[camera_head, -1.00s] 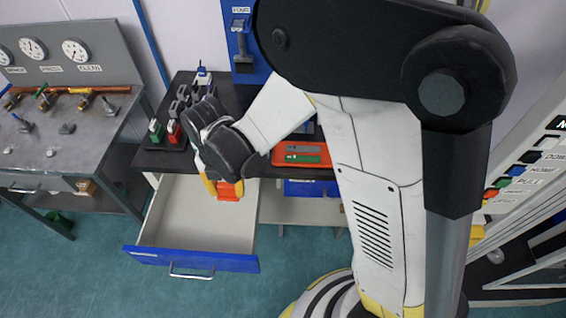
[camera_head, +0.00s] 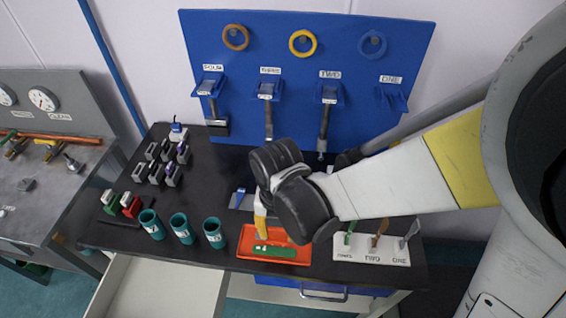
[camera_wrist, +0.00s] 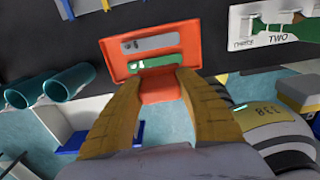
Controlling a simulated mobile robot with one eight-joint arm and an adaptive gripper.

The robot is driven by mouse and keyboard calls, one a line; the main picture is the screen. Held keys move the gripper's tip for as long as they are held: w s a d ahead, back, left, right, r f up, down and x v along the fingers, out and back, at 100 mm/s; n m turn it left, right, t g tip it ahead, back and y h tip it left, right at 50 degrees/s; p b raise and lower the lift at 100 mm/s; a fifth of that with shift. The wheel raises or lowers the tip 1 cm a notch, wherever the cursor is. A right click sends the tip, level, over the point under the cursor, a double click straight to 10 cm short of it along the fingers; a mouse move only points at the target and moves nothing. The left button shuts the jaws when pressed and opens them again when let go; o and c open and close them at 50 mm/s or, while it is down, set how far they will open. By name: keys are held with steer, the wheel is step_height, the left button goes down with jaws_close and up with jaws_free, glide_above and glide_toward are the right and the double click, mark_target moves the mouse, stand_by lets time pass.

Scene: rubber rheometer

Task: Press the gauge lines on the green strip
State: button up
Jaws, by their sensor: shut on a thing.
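The green strip (camera_head: 275,251) lies flat in the front part of an orange tray (camera_head: 303,254) on the dark bench. It also shows in the wrist view (camera_wrist: 155,62), with a grey strip (camera_wrist: 152,44) lying beside it. My gripper (camera_head: 262,232) points down over the tray, close to the green strip. Its yellow fingers are shut on an orange block (camera_wrist: 160,90), seen between the fingertips in the wrist view. The block's underside is hidden. I cannot tell whether it touches the strip or tray.
Several teal cups (camera_head: 182,228) stand left of the tray. A white rack (camera_head: 370,252) with labelled tools stands to the right. A blue board (camera_head: 290,60) with hanging tools rises behind. An open drawer (camera_head: 150,290) juts out at the front left.

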steer(key=b, duration=0.6)
glide_above(279, 252)
step_height(279, 252, down, 6)
steer(key=shift+f+b, duration=0.5)
steer(key=shift+f, duration=0.05)
stand_by(1.9)
stand_by(0.5)
steer(key=shift+r+p, duration=0.3)
steer(key=shift+c, duration=0.6)
step_height(279, 252, up, 6)
steer(key=p, duration=0.5)
steer(key=shift+r, duration=0.25)
